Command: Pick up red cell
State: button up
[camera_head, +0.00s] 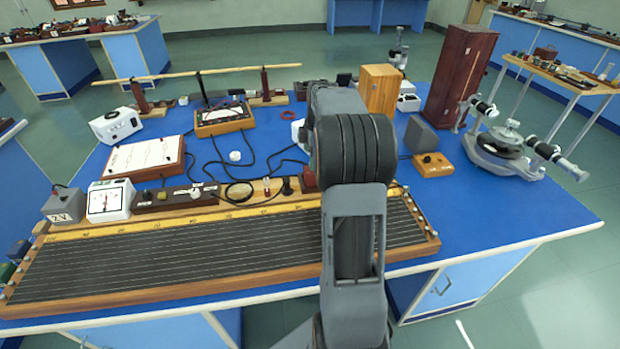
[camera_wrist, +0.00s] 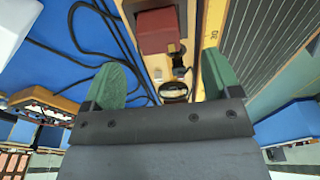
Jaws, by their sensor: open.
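The red cell (camera_wrist: 158,32) is a small box with a dark red face and grey upper part at the top of the wrist view. In the head view a sliver of it (camera_head: 309,180) shows just left of my arm, at the back edge of the wire board (camera_head: 200,250); my arm hides the rest. My gripper (camera_wrist: 163,80) has its two green fingers spread wide, with nothing held between them. The cell lies beyond the fingertips, roughly in line with the gap. In the head view my gripper is hidden behind my arm.
Black cables (camera_wrist: 100,40) run left of the cell. A black terminal (camera_head: 286,187) stands beside it. A wooden block (camera_head: 380,90), a grey box (camera_head: 421,136) and a spectrometer (camera_head: 505,150) stand to the right. Blue bench top (camera_head: 500,210) is clear at the front right.

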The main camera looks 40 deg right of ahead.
aim_at(310, 177)
jog(key=shift+w+a+f, duration=0.1)
jog(key=shift+a+f, duration=0.05)
jog(key=shift+f, duration=0.85)
jog(key=shift+w+a+f, duration=0.1)
jog(key=shift+f, duration=0.95)
jog(key=shift+w+a+f, duration=0.1)
jog(key=shift+a+f, duration=0.05)
jog(key=shift+f, duration=0.85)
jog(key=c, duration=1.1)
jog(key=shift+r, duration=0.15)
